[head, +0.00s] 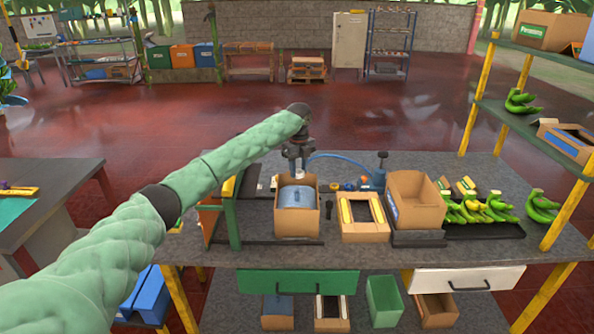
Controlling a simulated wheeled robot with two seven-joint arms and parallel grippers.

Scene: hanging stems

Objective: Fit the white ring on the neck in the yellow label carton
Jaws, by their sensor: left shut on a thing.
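My left gripper (297,167) points down over an open carton (297,226) on the grey bench. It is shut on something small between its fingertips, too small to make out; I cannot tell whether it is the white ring. Inside that carton is a blue-grey bag-like thing (297,196). The gripper is just above it, and I cannot tell whether they touch. No neck can be made out. To the right is a lower carton (365,232) with yellow strips inside. No yellow label is clear on either carton. My right gripper is not in view.
A taller empty carton (418,215) stands to the right, then a dark tray (485,231) of bananas. A green post frame (233,215) stands left of the gripper's carton. A blue hose (345,157) runs behind. Shelving (540,130) rises at the right.

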